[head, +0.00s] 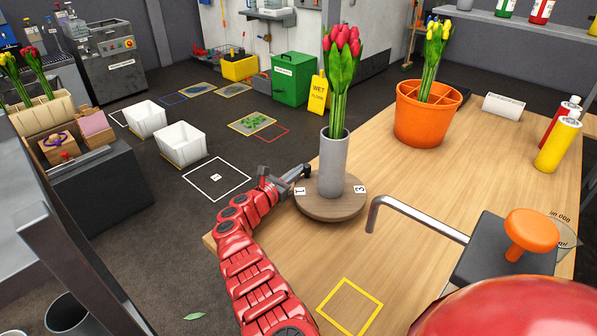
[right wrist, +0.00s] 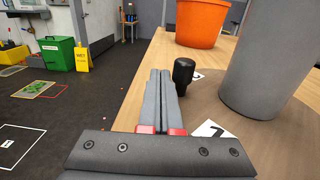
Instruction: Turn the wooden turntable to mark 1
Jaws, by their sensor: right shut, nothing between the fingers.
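The round wooden turntable (head: 330,208) sits at the table's left edge, with white cards marked 1 (head: 299,191) and 3 (head: 360,189) on it. A grey vase (head: 333,165) of red tulips (head: 342,60) stands upright on it. In the right wrist view the turntable (right wrist: 195,107) carries a black knob (right wrist: 183,75), partly hidden by my fingers. My right gripper (head: 302,172) is shut and empty at the turntable's far left rim. In the right wrist view its fingers (right wrist: 160,76) are just left of the knob; I cannot tell whether they touch it. My left gripper is not in view.
An orange pot (head: 424,118) of yellow tulips stands behind on the table. A bent metal rod (head: 400,205) and a dark block with an orange knob (head: 531,229) are to the right. A yellow square outline (head: 350,308) marks clear tabletop in front.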

